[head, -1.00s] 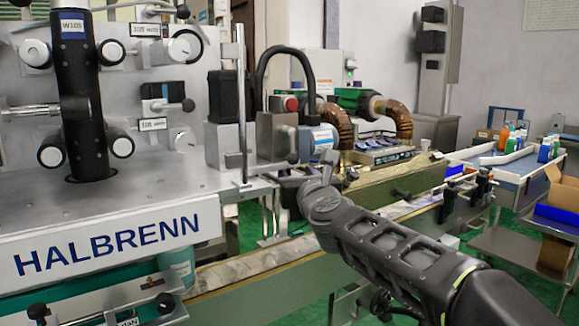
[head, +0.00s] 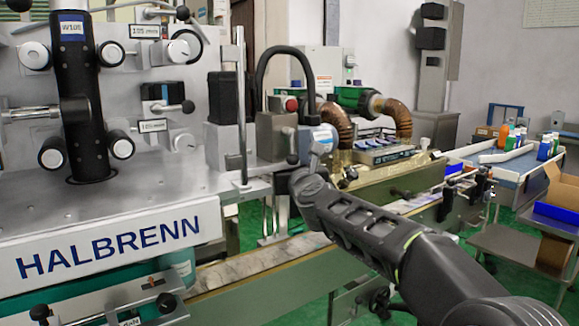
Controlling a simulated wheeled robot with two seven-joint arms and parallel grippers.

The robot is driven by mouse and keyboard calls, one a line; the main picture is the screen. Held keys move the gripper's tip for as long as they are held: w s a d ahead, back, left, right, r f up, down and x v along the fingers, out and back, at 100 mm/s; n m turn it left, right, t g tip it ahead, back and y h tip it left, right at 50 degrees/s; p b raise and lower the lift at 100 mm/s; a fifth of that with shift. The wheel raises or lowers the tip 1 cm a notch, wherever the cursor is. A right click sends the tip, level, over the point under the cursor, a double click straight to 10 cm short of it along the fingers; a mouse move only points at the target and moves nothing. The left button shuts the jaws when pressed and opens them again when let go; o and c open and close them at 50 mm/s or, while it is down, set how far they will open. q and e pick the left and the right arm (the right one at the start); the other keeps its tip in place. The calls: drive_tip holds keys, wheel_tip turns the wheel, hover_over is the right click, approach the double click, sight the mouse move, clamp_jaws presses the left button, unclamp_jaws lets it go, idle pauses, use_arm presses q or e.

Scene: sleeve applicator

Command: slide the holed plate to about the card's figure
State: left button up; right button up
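My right arm comes in from the lower right, and its wrist end with the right gripper (head: 301,172) is beside the grey block at the right end of the machine's steel deck. The fingers are mostly hidden behind the wrist, so I cannot tell if they are open or touch anything. A white card marked W105 (head: 72,26) is on the black column. Small cards that seem to read 105 mm (head: 145,31) and (head: 153,126) are on the upright panel. I cannot make out the holed plate for certain. My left gripper is not in view.
The steel deck (head: 190,178) carries a vertical rod (head: 241,110) and the grey block (head: 277,138) with a black hose. A conveyor (head: 265,263) runs below my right arm. Copper-coloured ducts (head: 398,118) stand behind. Bottles and a cardboard box are at far right.

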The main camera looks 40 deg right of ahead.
clamp_jaws()
idle(1.1)
